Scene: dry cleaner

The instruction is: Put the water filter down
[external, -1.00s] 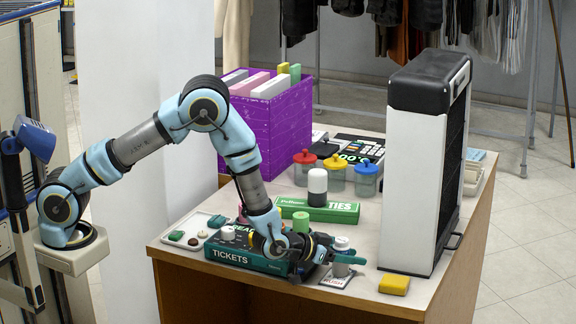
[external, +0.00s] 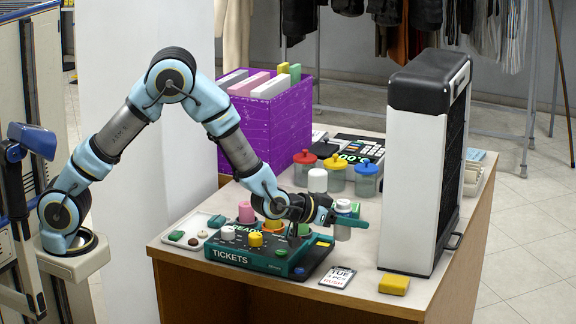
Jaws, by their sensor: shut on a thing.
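My gripper (external: 348,218) is shut on a small grey cylinder with a pale top, which I take to be the water filter (external: 343,233). It is held roughly upright above the front part of the counter (external: 250,283), left of the tall black-and-white unit. The teal finger crosses in front of it and hides its middle. A gap shows between its lower end and the tag on the counter below.
The teal tickets box (external: 232,257) with several coloured knobs stands just left of the gripper. A price tag (external: 338,277) and a yellow block (external: 394,285) lie in front. Lidded jars (external: 336,178), a purple crate (external: 283,128) and the tall unit (external: 411,190) stand around.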

